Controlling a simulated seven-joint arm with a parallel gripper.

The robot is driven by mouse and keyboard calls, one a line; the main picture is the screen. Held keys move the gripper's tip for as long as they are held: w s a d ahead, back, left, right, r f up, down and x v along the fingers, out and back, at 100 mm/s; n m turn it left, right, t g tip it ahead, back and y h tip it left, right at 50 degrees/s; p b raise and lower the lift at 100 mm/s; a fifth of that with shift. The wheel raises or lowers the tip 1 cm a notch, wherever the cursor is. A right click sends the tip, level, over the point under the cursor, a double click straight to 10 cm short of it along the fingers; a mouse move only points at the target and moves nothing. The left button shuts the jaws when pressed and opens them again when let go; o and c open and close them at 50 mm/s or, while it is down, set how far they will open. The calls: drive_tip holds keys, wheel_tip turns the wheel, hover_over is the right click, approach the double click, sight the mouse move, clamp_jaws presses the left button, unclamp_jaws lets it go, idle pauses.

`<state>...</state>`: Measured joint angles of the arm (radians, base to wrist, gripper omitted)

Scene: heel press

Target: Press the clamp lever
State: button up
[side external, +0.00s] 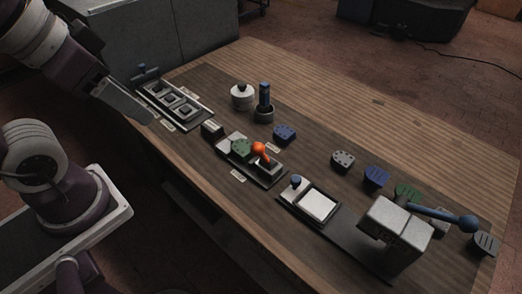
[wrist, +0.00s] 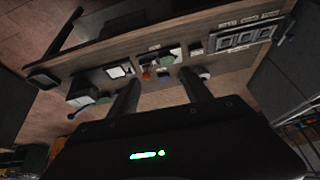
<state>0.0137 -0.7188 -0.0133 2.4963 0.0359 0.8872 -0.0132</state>
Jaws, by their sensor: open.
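The clamp lever with its orange knob (side external: 259,148) stands on a small dark fixture (side external: 268,173) in the middle of the bench. A green heel piece (side external: 241,148) sits beside it on the same fixture. In the wrist view the orange knob (wrist: 146,76) is small and lies between my finger outlines. My gripper (wrist: 160,77) is open with nothing between its fingers. In the side view part of my gripper (side external: 124,101) shows at the upper left, well apart from the lever; its fingertips are hard to make out.
A press (side external: 395,228) with a blue-knobbed handle stands at the right end. A slotted tray (side external: 172,104) is at the left end. A white pot (side external: 242,96), a blue-handled tool (side external: 264,98) and several loose heel pieces (side external: 376,177) lie behind. The wooden bench (side external: 330,110) is clear at the back.

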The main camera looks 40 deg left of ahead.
sight(262, 155)
drive_tip(key=w+f+m, duration=0.1)
drive_tip(key=w+f+m+y, duration=0.2)
drive_tip(key=shift+w+a+f+g, duration=0.1)
drive_tip(key=shift+w+a+g, duration=0.1)
drive_tip(key=shift+a+g, duration=0.1)
drive_tip(key=c, duration=0.7)
drive_tip(key=w+f+m, duration=0.1)
drive_tip(key=w+d+f+m, duration=0.1)
drive_tip(key=m, duration=0.1)
drive_tip(key=shift+w+d, duration=0.2)
drive_tip(key=shift+w, duration=0.05)
drive_tip(key=c, duration=0.4)
drive_tip(key=w+d+f+m, duration=0.1)
drive_tip(key=d+f+m, duration=0.1)
drive_tip(key=w+d+f+m, duration=0.1)
drive_tip(key=d+f+m, duration=0.1)
drive_tip(key=d+m, duration=0.1)
drive_tip(key=d+f+m+h, duration=0.1)
drive_tip(key=d+f+m, duration=0.1)
drive_tip(key=d+f, duration=0.1)
drive_tip(key=shift+w+d+m, duration=0.1)
drive_tip(key=shift+w+m, duration=0.3)
clamp_jaws()
drive_tip(key=shift+d+f, duration=0.25)
drive_tip(key=shift+d, duration=0.05)
drive_tip(key=shift+f, duration=0.1)
drive_tip(key=w+a+f, duration=0.1)
drive_tip(key=w+f, duration=0.7)
drive_tip(key=shift+w+a, duration=0.15)
drive_tip(key=shift+a, duration=0.2)
